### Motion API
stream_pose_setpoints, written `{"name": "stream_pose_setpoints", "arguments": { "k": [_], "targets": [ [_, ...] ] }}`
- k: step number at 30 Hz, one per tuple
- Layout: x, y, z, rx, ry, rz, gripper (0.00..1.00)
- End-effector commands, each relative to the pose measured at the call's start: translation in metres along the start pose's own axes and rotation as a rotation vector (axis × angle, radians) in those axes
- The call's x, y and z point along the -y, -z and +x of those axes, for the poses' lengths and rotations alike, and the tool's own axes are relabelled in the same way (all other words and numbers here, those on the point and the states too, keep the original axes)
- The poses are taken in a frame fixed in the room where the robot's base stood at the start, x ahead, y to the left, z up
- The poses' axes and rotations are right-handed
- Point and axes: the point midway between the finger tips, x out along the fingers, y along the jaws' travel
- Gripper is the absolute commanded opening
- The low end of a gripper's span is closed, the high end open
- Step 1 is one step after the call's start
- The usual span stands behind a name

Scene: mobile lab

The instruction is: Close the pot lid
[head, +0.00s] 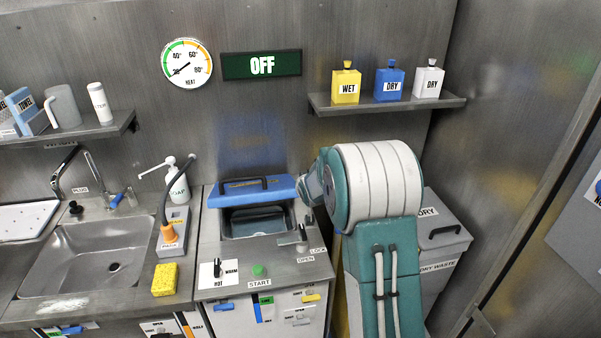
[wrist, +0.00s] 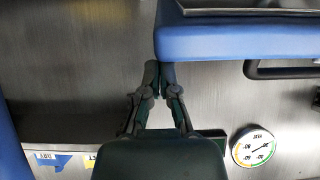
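The pot (head: 257,222) is set in the counter, with its dark opening showing. Its blue lid (head: 285,187) is raised and tilted at the back of the opening, with a black bar handle (head: 248,184) on it. In the wrist view, which is upside down, the blue lid (wrist: 225,42) fills the upper right and its handle (wrist: 253,72) shows at the right. My gripper (wrist: 160,72) has its fingertips close together at the lid's corner. I see nothing between them, and contact is unclear. In the head view my arm hides most of the gripper, right of the lid.
A lock lever (head: 300,240) stands on the counter right of the pot. A green start button (head: 259,270) and a hot/warm switch (head: 218,270) are in front. A soap bottle (head: 177,185) and a sink (head: 90,260) are left. A bottle shelf (head: 385,104) is above.

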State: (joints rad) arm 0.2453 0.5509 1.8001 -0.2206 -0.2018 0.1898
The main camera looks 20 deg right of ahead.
Motion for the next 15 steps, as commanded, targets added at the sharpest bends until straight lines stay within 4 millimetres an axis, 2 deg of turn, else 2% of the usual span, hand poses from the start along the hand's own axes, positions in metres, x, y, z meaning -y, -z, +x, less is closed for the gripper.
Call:
{"name": "stream_pose_setpoints", "arguments": {
  "k": [9,15],
  "targets": [
    [0.0,-0.055,0.006,0.006,-0.002,0.001,0.0],
    [0.0,-0.083,0.013,0.003,-0.002,0.001,0.0]
  ]
}}
